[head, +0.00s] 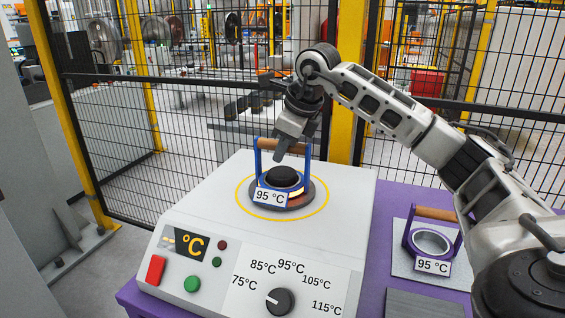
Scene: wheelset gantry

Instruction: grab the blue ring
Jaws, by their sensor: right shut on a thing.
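The blue ring (256,168) sits around the black core of the heater (214,226), inside a yellow circle on its white top. It has a blue frame with a wooden handle bar and a 95 °C label. My right gripper (282,153) comes down from above and is shut on the blue ring at its wooden handle. The fingertips partly hide the handle. My left gripper is not in view.
A purple ring (408,240) with a wooden handle and a 95 °C label stands on a grey plate on the purple table (378,212) at right. The heater's front has a dial (280,301) and buttons. A black mesh fence with yellow posts (345,90) stands behind.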

